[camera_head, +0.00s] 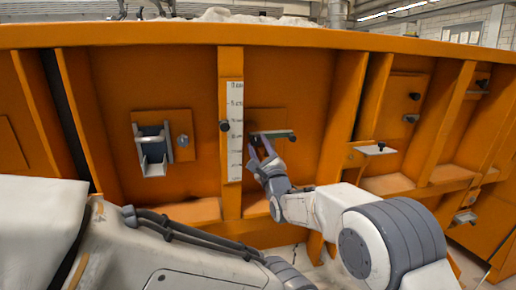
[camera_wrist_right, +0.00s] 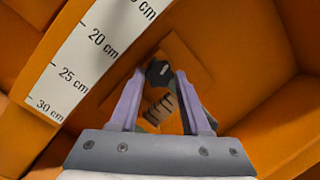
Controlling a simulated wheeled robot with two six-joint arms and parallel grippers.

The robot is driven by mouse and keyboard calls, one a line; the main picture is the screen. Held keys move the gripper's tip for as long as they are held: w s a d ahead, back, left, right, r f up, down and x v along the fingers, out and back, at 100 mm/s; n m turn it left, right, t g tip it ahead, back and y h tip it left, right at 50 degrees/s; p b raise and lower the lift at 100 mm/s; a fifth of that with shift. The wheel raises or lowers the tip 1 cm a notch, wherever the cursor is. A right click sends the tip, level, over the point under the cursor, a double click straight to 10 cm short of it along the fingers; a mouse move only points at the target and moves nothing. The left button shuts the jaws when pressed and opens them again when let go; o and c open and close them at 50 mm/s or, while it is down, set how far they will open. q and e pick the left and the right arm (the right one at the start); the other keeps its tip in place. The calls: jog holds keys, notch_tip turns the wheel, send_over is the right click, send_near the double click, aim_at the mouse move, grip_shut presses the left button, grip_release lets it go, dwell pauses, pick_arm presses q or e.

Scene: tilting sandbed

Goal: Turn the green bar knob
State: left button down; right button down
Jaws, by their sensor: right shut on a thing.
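My right gripper (camera_head: 262,145) reaches up to the orange wall of the sandbed, at a plate right of the ruler strip. In the right wrist view its two pale purple fingers (camera_wrist_right: 160,90) stand apart on either side of a grey-green part (camera_wrist_right: 152,118), which I take for the green bar knob, and the gripper is shut on it. Most of that part is hidden and its turn angle cannot be told. A dark lobed knob (camera_wrist_right: 158,72) shows near the fingertips. My left gripper is not in view.
A grey bracket (camera_head: 152,150) sits further left. Orange ribs (camera_head: 345,110) stand out on the right, with a small shelf plate (camera_head: 375,150) beyond.

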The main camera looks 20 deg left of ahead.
jog(key=shift+f, duration=0.1)
jog(key=shift+c, duration=2.1)
grip_release()
jog(key=b+v, duration=0.2)
jog(key=v, duration=0.8)
jog(key=shift+s+d, duration=0.15)
jog(key=shift+s, duration=0.05)
